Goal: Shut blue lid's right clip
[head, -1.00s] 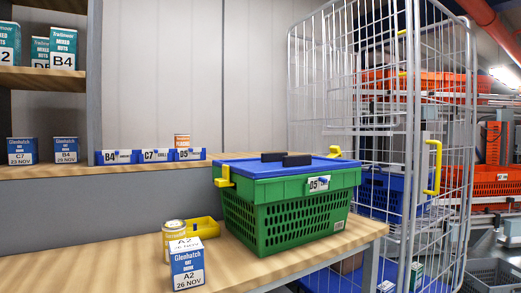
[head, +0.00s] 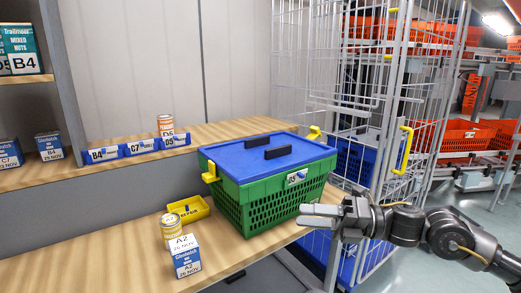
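The blue lid (head: 240,155) lies on the green tote (head: 262,205) on the wooden bench. The lid's right yellow clip (head: 314,132) stands up at its far right corner, tilted outward. The left yellow clip (head: 210,174) hangs down against the tote's left side. My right gripper (head: 318,215) is in front of the tote's right side, below the lid and well short of the right clip. Its two pale fingers point left and look empty; the gap between them is unclear. My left gripper is not in view.
A yellow bin (head: 188,210), a yellow can (head: 171,232) and a blue-white box (head: 184,257) stand left of the tote. A wire cage (head: 400,110) with a yellow handle (head: 403,150) stands close at the right. Blue label bins (head: 140,147) line the ledge behind.

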